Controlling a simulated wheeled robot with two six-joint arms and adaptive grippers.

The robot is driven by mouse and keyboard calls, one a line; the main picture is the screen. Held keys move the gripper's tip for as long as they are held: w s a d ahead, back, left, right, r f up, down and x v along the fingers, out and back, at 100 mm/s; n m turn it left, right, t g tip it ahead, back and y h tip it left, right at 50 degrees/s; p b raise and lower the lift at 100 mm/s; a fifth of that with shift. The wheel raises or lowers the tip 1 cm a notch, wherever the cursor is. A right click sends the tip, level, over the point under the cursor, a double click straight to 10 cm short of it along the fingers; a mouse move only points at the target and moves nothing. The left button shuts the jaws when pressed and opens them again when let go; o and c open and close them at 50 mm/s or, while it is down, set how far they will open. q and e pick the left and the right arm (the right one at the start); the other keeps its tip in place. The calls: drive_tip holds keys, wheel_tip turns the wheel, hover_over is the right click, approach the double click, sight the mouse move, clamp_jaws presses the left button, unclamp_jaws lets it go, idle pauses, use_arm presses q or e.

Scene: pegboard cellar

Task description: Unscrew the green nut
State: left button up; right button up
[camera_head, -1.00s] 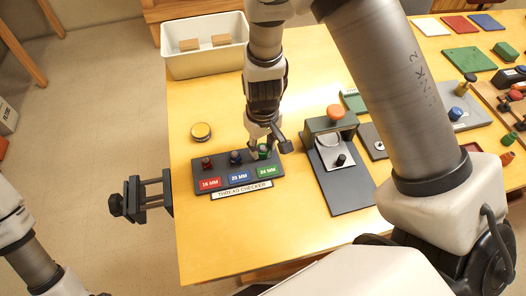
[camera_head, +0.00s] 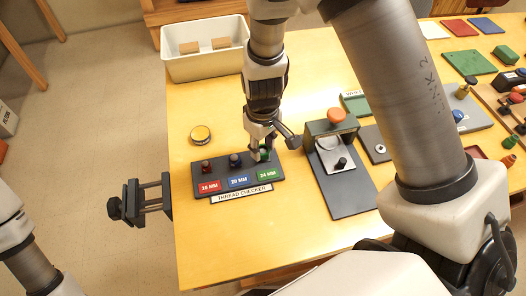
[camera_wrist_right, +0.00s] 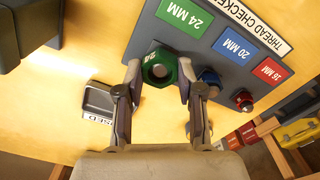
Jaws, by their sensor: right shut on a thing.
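The green nut (camera_head: 265,153) sits at the 24 MM end of the dark thread checker block (camera_head: 221,174). In the right wrist view the green hex nut (camera_wrist_right: 159,68) is between my right fingertips (camera_wrist_right: 160,76), which are shut on it from two sides. In the head view my right gripper (camera_head: 262,147) points down over the nut and partly hides it. A blue nut (camera_wrist_right: 209,79) at 20 MM and a red nut (camera_wrist_right: 244,100) at 16 MM stand beside it. My left arm shows at the lower left, its gripper out of view.
A white bin (camera_head: 205,62) with brown blocks stands at the back left. A round yellow-topped item (camera_head: 200,135) lies behind the block. A gauge stand with an orange knob (camera_head: 336,115) is close on the right. A dark clamp (camera_head: 146,198) juts off the left table edge.

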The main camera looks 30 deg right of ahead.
drive_tip(key=shift+r, duration=0.1)
drive_tip(key=shift+r+p, duration=2.05)
drive_tip(key=shift+r, duration=0.25)
